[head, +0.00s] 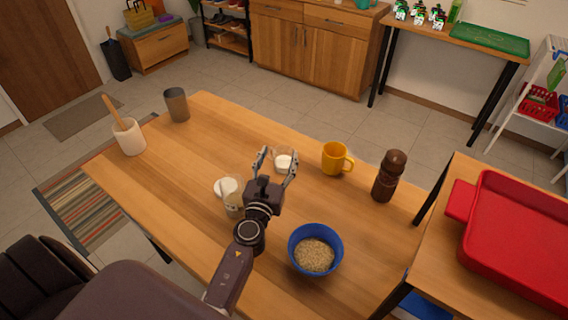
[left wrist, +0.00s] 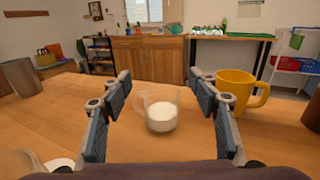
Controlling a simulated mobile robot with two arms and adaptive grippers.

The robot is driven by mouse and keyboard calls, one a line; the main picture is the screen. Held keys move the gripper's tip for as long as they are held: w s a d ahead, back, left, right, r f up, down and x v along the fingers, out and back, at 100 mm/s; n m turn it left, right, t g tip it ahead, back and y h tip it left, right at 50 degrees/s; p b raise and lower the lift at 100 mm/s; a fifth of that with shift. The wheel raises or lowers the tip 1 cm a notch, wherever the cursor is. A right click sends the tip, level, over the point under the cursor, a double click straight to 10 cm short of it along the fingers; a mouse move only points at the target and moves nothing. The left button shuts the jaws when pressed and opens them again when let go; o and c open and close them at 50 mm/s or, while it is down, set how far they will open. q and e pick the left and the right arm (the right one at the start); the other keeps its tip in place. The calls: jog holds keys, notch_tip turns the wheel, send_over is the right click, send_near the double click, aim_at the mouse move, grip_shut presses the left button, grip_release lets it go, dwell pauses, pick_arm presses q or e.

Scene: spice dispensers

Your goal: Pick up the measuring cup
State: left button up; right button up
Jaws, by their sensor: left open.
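The measuring cup (left wrist: 161,114) is small and clear, with white contents, and stands upright on the table. In the head view it (head: 283,161) shows just beyond my left fingertips. My left gripper (head: 277,165) is open and empty. In the left wrist view its two fingers (left wrist: 160,108) stand on either side of the cup, with space between them and it; I cannot tell how far the cup lies beyond the tips. My right gripper is in neither view.
A yellow mug (head: 335,158) stands right of the cup, with a brown pepper mill (head: 390,176) beyond it. A blue bowl of grain (head: 315,249) and a clear container with white contents (head: 230,192) flank my left wrist. A grey tumbler (head: 177,104) and utensil crock (head: 129,137) stand left.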

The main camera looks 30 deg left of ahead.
pick_arm(q)
jog(key=b, duration=0.6)
send_near(286, 150)
jog(key=shift+f, duration=0.55)
jog(key=shift+w+a+r+p, duration=0.15)
jog(key=shift+w+r+p, duration=0.25)
jog(key=shift+w+p, duration=0.1)
jog(key=shift+x, duration=0.8)
jog(key=x, duration=0.5)
jog(key=shift+f, duration=0.1)
jog(key=shift+c, duration=0.3)
jog(key=c, duration=0.7)
jog(key=shift+c, duration=1)
